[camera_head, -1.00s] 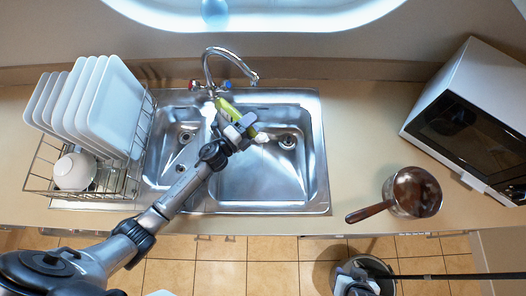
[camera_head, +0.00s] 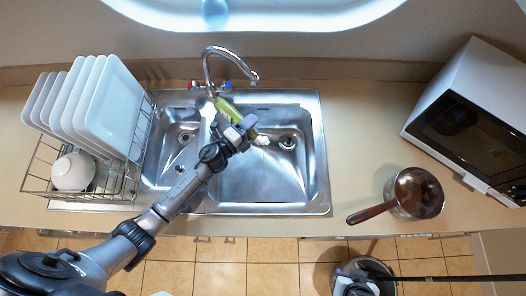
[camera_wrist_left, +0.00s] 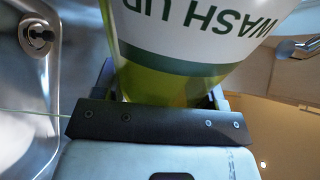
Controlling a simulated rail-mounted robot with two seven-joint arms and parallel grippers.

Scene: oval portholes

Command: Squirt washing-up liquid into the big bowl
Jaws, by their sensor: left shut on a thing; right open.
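The washing-up liquid bottle (camera_head: 236,116) is green with a white label and lies tilted, its white tip over the sink's big bowl (camera_head: 262,185), the right-hand basin. My left gripper (camera_head: 240,132) is shut around the bottle. In the left wrist view the bottle (camera_wrist_left: 190,85) fills the top, its "WASH UP" lettering upside down and green liquid showing inside. A thin pale line runs left from the jaws there; I cannot tell whether it is liquid.
The tap (camera_head: 209,62) arches behind the bottle. A small basin (camera_head: 176,150) and a dish rack with white plates (camera_head: 105,105) are at left. A copper pan (camera_head: 415,193) and a microwave (camera_head: 475,125) stand at right. A bucket (camera_head: 385,268) is on the floor.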

